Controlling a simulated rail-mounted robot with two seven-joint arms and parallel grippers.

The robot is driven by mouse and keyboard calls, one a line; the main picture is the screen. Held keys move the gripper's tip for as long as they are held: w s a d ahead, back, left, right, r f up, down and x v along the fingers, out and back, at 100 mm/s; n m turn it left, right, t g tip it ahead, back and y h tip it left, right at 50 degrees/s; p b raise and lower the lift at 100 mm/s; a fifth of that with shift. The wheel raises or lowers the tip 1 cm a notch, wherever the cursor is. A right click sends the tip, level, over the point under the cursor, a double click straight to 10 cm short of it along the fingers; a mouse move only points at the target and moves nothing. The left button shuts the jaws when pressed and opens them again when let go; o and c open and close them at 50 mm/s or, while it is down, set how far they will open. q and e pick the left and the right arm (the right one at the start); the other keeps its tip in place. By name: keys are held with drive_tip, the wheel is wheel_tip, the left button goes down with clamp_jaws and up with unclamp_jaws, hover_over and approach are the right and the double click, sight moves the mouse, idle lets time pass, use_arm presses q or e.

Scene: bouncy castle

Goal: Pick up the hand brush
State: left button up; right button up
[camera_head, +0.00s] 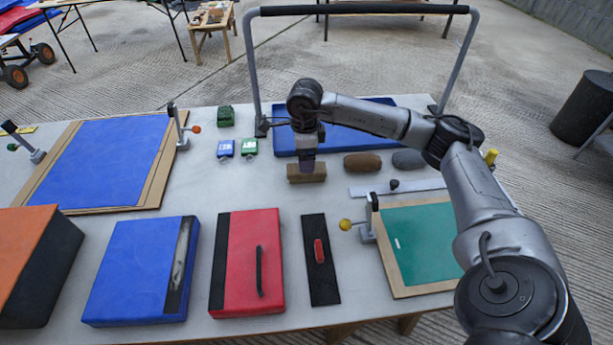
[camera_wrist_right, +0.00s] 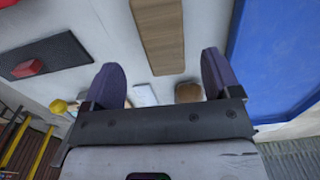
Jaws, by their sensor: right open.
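A light-brown wooden block (camera_head: 306,174), which looks like the back of the hand brush, lies on the grey-white table; I cannot make out bristles. It also shows in the right wrist view (camera_wrist_right: 158,36) as a long bar lying lengthwise ahead of the fingers. My right gripper (camera_head: 307,163) is over the block in the head view and covers part of it. In the right wrist view my right gripper (camera_wrist_right: 162,72) is open, with nothing between its purple-grey fingers. The block's near end lies just past the gap, and contact does not show. My left gripper is not in view.
A brown oval pad (camera_head: 362,162) and a grey one (camera_head: 408,159) lie to the right. A blue tray (camera_head: 350,138) is behind, below a tall grey frame (camera_head: 253,60). In front are a red case (camera_head: 235,270), a black panel (camera_head: 317,285) and a green board (camera_head: 420,250).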

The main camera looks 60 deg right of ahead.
drive_tip(key=shift+w+d+f+b, duration=0.1)
drive_tip(key=shift+f+b, duration=1.55)
drive_tip(key=shift+f, duration=1.4)
drive_tip(key=shift+c, duration=0.4)
drive_tip(key=c, duration=1)
drive_tip(key=shift+r, duration=0.15)
